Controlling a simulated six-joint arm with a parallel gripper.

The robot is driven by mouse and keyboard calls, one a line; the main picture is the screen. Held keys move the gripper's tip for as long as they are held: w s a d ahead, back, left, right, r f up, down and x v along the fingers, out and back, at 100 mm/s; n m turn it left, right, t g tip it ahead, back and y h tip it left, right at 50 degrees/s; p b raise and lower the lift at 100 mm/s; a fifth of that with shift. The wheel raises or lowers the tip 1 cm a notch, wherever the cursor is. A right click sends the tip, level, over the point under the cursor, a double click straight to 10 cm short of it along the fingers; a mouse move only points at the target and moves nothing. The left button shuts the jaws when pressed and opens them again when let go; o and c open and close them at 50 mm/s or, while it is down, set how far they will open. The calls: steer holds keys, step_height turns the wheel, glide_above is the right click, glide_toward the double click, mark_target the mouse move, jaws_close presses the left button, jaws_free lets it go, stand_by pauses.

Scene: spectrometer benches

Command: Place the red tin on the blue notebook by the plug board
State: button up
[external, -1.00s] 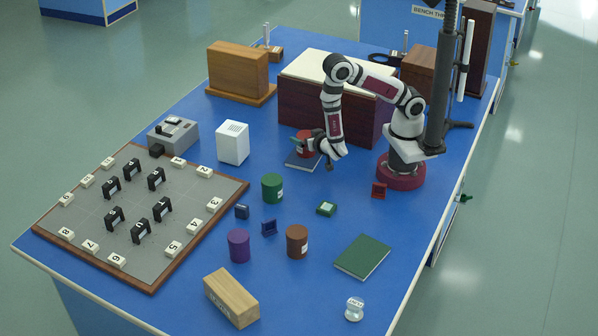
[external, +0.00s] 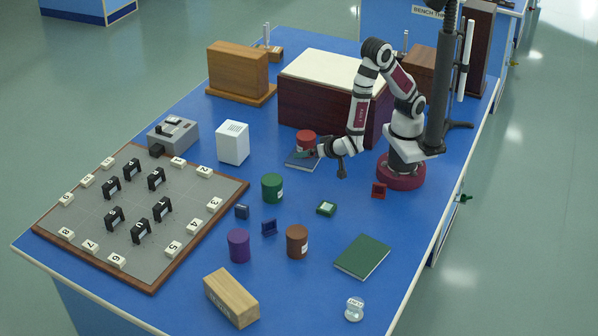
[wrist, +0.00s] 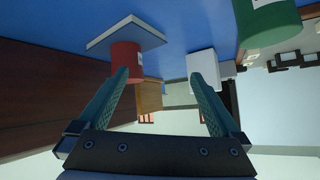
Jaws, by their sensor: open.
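The wrist view is upside down; there the red tin (wrist: 124,56) rests against the notebook (wrist: 120,34), ahead of my left-hand fingertip in the picture. My gripper (external: 314,152) is just right of the tin, low over the notebook's right side. Its fingers (wrist: 159,73) are spread with nothing between them. The tin lies outside the gap, partly behind one finger in the wrist view. The plug board (external: 140,215), grey with black numbered plugs, lies to the left.
A white block (external: 232,143) and a grey switch box (external: 173,134) stand left of the notebook. A green tin (external: 272,188), purple tin (external: 239,246) and brown tin (external: 297,242) stand nearer the front. A green notebook (external: 362,257) lies front right. The dark chest (external: 325,107) is behind.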

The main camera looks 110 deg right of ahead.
steer(key=w+a+r+n+t+y, duration=0.4)
steer(key=w+a+y, duration=0.3)
steer(key=a+y, duration=0.4)
steer(key=s+a+r+n+g+y, duration=0.2)
steer(key=s+a+r+n, duration=0.1)
steer(key=s+a+r, duration=0.25)
steer(key=s+d+r+n+g, duration=0.1)
steer(key=s+d+n+g, duration=0.1)
steer(key=s, duration=0.7)
steer(key=s+d+r+n+g+h, duration=0.1)
steer(key=s+d+r+g, duration=0.1)
steer(key=s+d, duration=0.3)
steer(key=s+g, duration=0.1)
steer(key=s, duration=0.3)
steer(key=shift+s+d+n+g, duration=0.15)
steer(key=shift+s+n+g, duration=0.2)
steer(key=shift+n+g, duration=0.05)
